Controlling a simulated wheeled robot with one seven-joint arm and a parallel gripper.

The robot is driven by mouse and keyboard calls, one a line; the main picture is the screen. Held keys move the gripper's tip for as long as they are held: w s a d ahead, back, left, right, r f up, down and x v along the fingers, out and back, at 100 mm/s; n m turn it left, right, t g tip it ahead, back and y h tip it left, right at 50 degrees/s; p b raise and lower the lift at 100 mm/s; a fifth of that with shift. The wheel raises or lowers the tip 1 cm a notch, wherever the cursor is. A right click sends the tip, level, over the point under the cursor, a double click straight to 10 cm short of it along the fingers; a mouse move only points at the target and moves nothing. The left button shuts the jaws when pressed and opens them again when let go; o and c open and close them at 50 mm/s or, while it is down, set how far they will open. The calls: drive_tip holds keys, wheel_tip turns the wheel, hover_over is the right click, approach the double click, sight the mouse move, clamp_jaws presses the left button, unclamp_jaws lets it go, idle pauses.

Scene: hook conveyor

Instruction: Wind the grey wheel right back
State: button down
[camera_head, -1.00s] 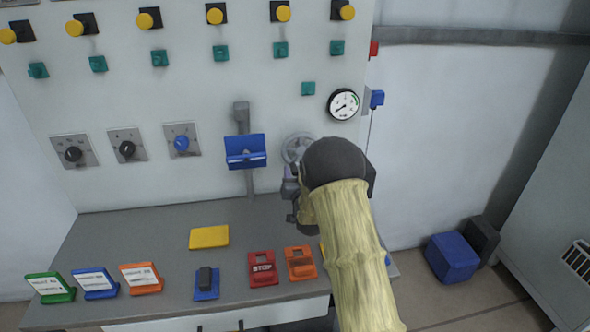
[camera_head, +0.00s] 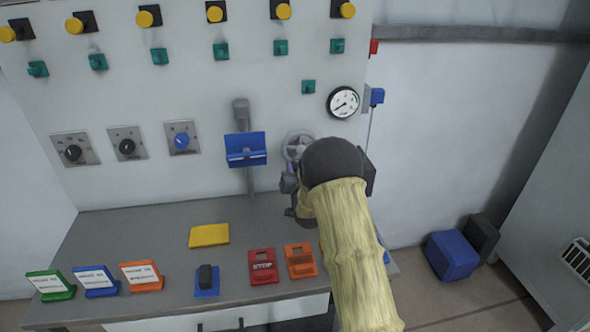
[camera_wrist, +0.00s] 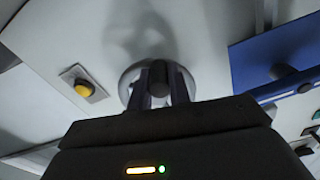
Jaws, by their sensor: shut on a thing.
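The grey wheel (camera_head: 297,146) is mounted on the upright panel, left of the pressure gauge. In the head view its lower right part is hidden behind my arm. In the wrist view the wheel (camera_wrist: 130,80) lies straight ahead, largely covered by my fingers. My gripper (camera_wrist: 160,82) is at the wheel and shut on a dark grip or part of it between the fingers. In the head view my gripper (camera_head: 290,182) shows only in part at the wheel's lower edge. I cannot tell exactly how far the wheel is turned.
A round gauge (camera_head: 343,103) is right of the wheel. A blue holder (camera_head: 245,149) sticks out close on its left. Below, a grey desk (camera_head: 150,225) carries a yellow plate (camera_head: 209,235), a red STOP tag (camera_head: 263,267) and several other tags.

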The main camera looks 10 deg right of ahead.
sight(286, 149)
drive_tip(key=shift+m+b, duration=0.3)
